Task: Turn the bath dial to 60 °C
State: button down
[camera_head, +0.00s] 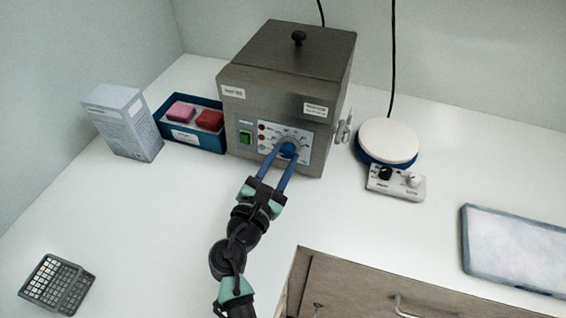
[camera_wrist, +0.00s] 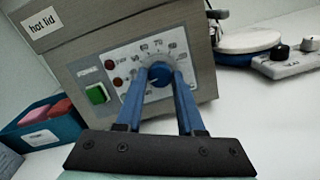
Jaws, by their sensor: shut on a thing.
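The water bath (camera_head: 262,95) is a grey metal box with a lid and a black knob on top, at the back middle of the counter. Its front panel holds a blue dial (camera_head: 288,149) with a printed scale around it. In the wrist view the blue dial (camera_wrist: 159,74) sits between my fingertips, with scale numbers such as 60 and 70 above it. My gripper (camera_head: 284,153) has its two blue fingers shut on the dial from the front. The dial's pointer is too small to read for certain.
A blue tray (camera_head: 207,143) with pink and red blocks and a grey-white box (camera_head: 124,122) stand left of the bath. A stirrer with a round white plate (camera_head: 388,141) stands right. A framed pad (camera_head: 515,249) and a calculator-like rack (camera_head: 57,285) lie nearer.

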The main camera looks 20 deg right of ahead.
jog(key=m+g+b, duration=0.1)
jog(key=m+b, duration=0.1)
jog(key=m, duration=0.3)
jog(key=shift+a+f+h, duration=0.1)
jog(key=shift+h, duration=0.2)
jog(key=m+b, duration=0.1)
jog(key=m, duration=0.3)
jog(key=shift+g, duration=0.4)
jog(key=m+b, duration=0.1)
jog(key=m, duration=0.3)
jog(key=shift+w+m+g+b, duration=0.1)
jog(key=shift+m+g+b, duration=0.2)
jog(key=shift+b, duration=0.05)
jog(key=shift+r+m+b, duration=0.25)
jog(key=shift+m+b, duration=0.2)
jog(key=shift+m, duration=1.15)
jog(key=c, duration=0.5)
grip_release()
jog(key=shift+r, duration=0.1)
jog(key=v, duration=1.3)
jog(key=shift+r, duration=0.4)
